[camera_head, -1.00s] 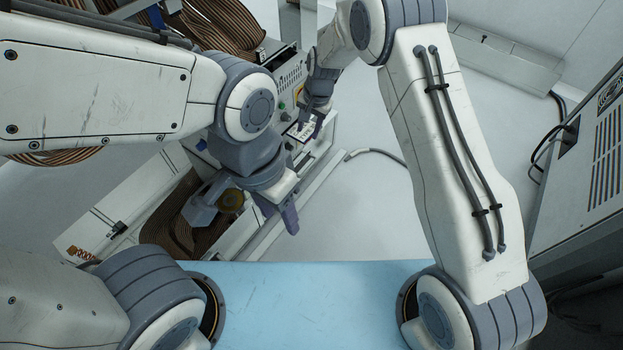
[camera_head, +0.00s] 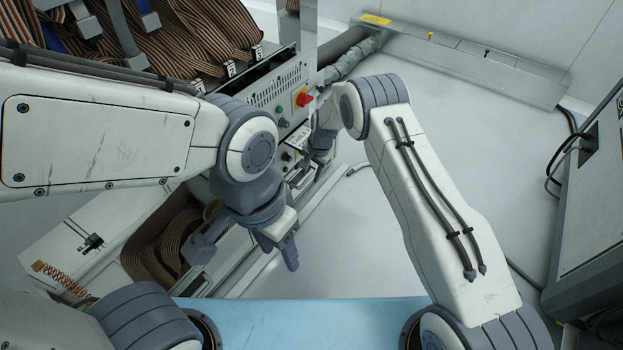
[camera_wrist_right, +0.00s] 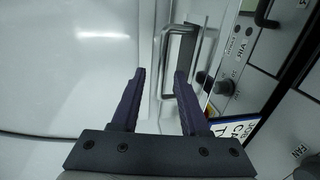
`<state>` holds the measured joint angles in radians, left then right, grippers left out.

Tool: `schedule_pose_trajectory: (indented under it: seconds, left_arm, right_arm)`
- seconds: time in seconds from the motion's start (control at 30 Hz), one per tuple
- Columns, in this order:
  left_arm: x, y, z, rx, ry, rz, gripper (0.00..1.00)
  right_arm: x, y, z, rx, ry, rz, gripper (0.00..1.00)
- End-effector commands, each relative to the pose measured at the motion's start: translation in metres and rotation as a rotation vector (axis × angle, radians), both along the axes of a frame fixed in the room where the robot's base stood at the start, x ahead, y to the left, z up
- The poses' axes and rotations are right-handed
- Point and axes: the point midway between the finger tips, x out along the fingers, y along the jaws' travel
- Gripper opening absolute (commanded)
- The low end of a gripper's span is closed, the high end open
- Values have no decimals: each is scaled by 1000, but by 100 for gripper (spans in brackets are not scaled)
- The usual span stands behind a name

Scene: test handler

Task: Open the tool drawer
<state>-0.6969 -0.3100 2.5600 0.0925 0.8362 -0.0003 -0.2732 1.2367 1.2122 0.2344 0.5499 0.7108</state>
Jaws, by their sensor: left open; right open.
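In the right wrist view a metal bar handle (camera_wrist_right: 164,62) stands on a pale panel, just beyond my right gripper (camera_wrist_right: 159,76). The purple fingers are open, and the handle's bar lies in line with the gap between them. I see no clear contact. In the head view my right gripper (camera_head: 318,163) is low at the machine's front, partly hidden by its own wrist; the handle cannot be made out there. My left gripper (camera_head: 278,248) is open and empty, lower and further left, beside the machine's lower edge.
The machine's control panel (camera_head: 285,108) has a red knob (camera_head: 303,99) just above my right gripper. Brown ribbon cables (camera_head: 190,45) fill the machine's top. A grey cabinet (camera_head: 600,210) stands at the right.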

Motion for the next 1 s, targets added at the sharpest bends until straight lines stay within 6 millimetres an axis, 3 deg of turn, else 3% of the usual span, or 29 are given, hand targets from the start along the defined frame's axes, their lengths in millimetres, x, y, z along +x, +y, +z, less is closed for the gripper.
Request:
schedule_pose_trajectory:
  seconds: [0.37,0.4,0.5,0.53,1.0]
  left_arm:
    - [0,0,-5,0,0,0,50]
    - [0,0,-5,0,0,0,50]
    - [0,0,-5,0,0,0,50]
    - [0,0,-5,0,0,0,50]
    - [0,0,-5,0,0,0,50]
  right_arm:
    - [1,2,-8,0,0,1,45]
    - [1,2,-8,0,0,1,41]
    - [1,2,-8,0,0,1,3]
    - [1,2,-8,0,0,1,0]
    - [1,2,-8,0,0,0,0]
